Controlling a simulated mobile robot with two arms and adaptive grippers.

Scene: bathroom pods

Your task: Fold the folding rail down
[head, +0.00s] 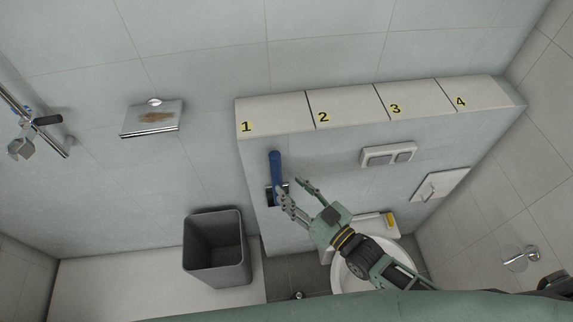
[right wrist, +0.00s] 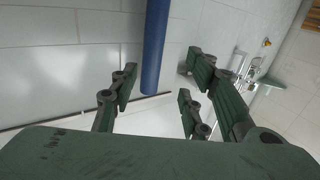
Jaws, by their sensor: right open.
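The folding rail (head: 276,168) is a blue bar standing upright against the low wall, with a dark bracket (head: 270,197) at its lower end. My right gripper (head: 290,183) is open beside the lower part of the rail, one finger close to it. In the right wrist view the blue rail (right wrist: 155,45) comes down from the top between the lines of the open fingers (right wrist: 158,80). I cannot tell whether any finger touches it. My left gripper is not in view.
A grey bin (head: 215,250) stands left of the rail. The toilet (head: 350,275) is below my right arm. A ledge with numbered panels (head: 345,107) tops the low wall. A flush plate (head: 388,155) and a paper holder (head: 440,185) are to the right.

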